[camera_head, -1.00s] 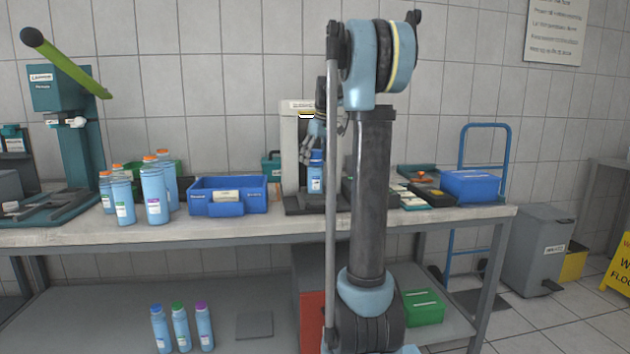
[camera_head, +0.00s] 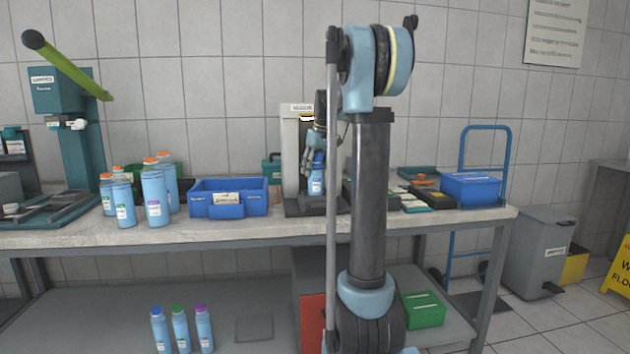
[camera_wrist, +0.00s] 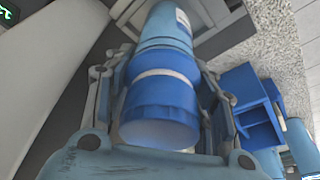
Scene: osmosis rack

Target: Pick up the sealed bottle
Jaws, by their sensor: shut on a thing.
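The sealed bottle (camera_head: 316,182) is light blue with a blue cap and a white label. It stands upright, as far as I can tell, at the black base of the grey-white sealing machine (camera_head: 293,140) on the bench. My gripper (camera_head: 312,150) comes from above and is shut on the bottle at its upper part. In the wrist view the bottle's blue cap (camera_wrist: 160,105) lies between the fingers of my gripper (camera_wrist: 165,100), and the light blue body extends beyond. Whether the bottle's bottom touches the machine base is not clear.
A blue bin (camera_head: 229,198) stands left of the machine. Several orange-capped bottles (camera_head: 155,195) stand farther left. A black tray (camera_head: 432,196) and a blue crate (camera_head: 470,188) are to the right. Bottles with blue, green and purple caps (camera_head: 180,328) stand on the lower shelf.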

